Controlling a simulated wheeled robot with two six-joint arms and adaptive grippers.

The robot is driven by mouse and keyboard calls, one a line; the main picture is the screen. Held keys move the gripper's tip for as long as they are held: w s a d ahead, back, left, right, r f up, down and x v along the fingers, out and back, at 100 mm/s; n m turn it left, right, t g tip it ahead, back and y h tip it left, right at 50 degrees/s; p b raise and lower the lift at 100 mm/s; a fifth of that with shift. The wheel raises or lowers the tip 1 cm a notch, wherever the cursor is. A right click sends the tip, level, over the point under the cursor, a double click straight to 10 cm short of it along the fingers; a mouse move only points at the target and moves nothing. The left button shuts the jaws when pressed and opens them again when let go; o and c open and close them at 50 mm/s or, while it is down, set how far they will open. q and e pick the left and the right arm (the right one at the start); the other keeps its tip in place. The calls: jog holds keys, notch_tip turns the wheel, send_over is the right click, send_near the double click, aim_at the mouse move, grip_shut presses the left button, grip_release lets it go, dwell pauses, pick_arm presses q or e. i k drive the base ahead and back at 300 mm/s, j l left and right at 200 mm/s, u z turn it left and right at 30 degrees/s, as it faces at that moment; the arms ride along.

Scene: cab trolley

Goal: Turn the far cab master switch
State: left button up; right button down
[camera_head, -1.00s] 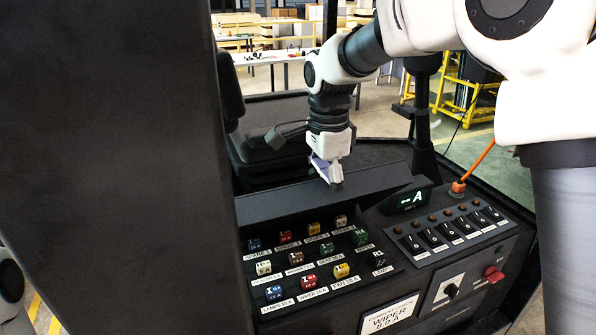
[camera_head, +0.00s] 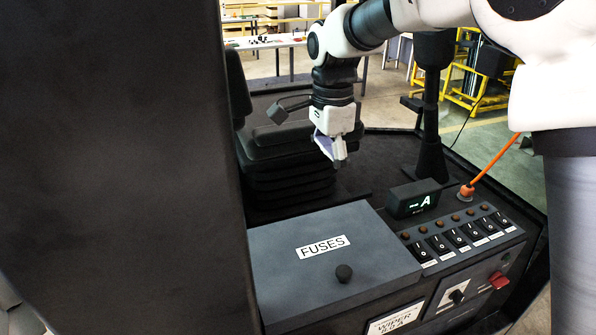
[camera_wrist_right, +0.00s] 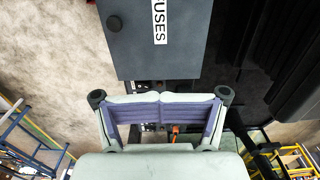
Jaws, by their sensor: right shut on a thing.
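On the sloped console front, a black rotary knob (camera_head: 456,296) sits on a pale plate, and a red switch (camera_head: 498,280) sits to its right. I cannot tell from labels which is the master switch. My right gripper (camera_head: 338,160) hangs above and behind the console, clear of both. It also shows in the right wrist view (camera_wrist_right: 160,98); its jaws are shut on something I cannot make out. The grey FUSES lid (camera_head: 335,250) lies shut over the fuse box and has a black knob (camera_head: 344,273). My left gripper is out of view.
A row of black rocker switches (camera_head: 460,238) and a small display (camera_head: 414,198) are right of the lid. An orange cable (camera_head: 493,160) rises behind them. A dark post (camera_head: 432,110) and a seat (camera_head: 285,150) stand behind. A large dark panel (camera_head: 110,150) blocks the left.

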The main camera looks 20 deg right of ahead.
aim_at(497, 281)
jog(key=k, duration=1)
